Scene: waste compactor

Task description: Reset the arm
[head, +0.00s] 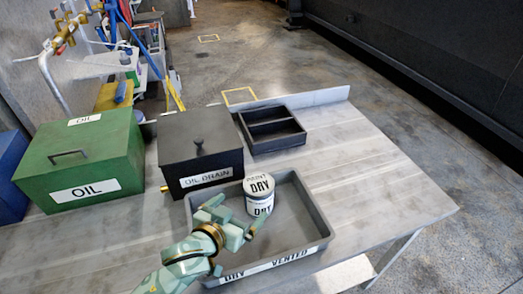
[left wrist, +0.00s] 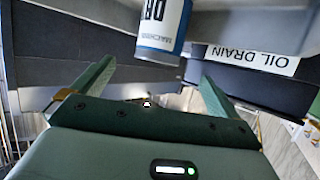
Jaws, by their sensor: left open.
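My left gripper (head: 238,213) is over the near left part of a grey tray (head: 318,215) labelled "DRY" and "VENTED". Its fingers are apart, and it is beside a white can (head: 260,205) labelled "PAINT DRY". The can stands upright in the tray. In the left wrist view, the open fingers (left wrist: 157,78) have nothing between them, and the can (left wrist: 163,30) shows beyond them, upside down in the picture. Whether a finger touches the can is unclear. My right gripper is not in view.
A black "OIL DRAIN" box (head: 200,150) with a knobbed lid stands behind the tray. A green "OIL" box (head: 85,160) is to its left, a blue box (head: 10,175) farther left. A black divided tray (head: 272,128) lies behind. The bench's right side (head: 385,180) is clear.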

